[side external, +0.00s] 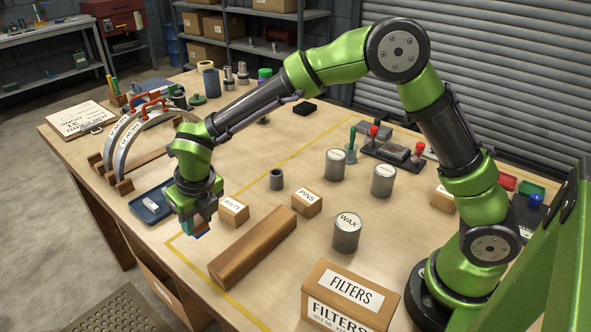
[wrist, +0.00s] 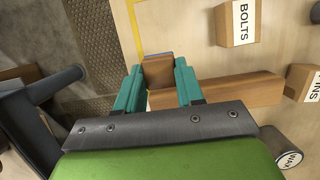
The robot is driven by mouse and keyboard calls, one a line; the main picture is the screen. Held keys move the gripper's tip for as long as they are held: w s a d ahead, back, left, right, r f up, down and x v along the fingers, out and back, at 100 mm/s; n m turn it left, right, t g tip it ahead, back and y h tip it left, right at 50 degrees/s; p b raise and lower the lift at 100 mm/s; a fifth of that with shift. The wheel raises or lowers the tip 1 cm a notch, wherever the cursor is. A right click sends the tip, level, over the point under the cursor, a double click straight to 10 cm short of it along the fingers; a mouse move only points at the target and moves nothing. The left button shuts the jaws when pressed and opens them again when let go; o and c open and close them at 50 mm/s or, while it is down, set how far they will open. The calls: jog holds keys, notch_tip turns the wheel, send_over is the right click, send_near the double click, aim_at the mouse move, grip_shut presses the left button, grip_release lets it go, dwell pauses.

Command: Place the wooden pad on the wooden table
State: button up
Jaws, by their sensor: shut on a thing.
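The wooden pad (wrist: 158,72) is a small brown block with a blue edge at its far side, seen between my teal fingers in the wrist view. My gripper (wrist: 159,68) is shut on it. In the side external view my gripper (side external: 195,230) points down near the table's front left edge, and the pad is mostly hidden by the fingers. I cannot tell whether the pad touches the table. The wooden table (side external: 310,240) has a pale top with a yellow line; it also shows in the wrist view (wrist: 190,30).
A long brown wooden beam (side external: 252,248) lies just right of my gripper. A bolts box (side external: 233,211) and a pins box (side external: 306,202) stand behind it. A blue tray (side external: 150,207) and arched metal casing parts (side external: 125,150) are to the left. The table centre has bare room.

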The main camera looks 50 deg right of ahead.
notch_tip(320, 180, down, 8)
jog(key=shift+r, duration=0.15)
dwell(0.4)
jog(key=o, duration=1)
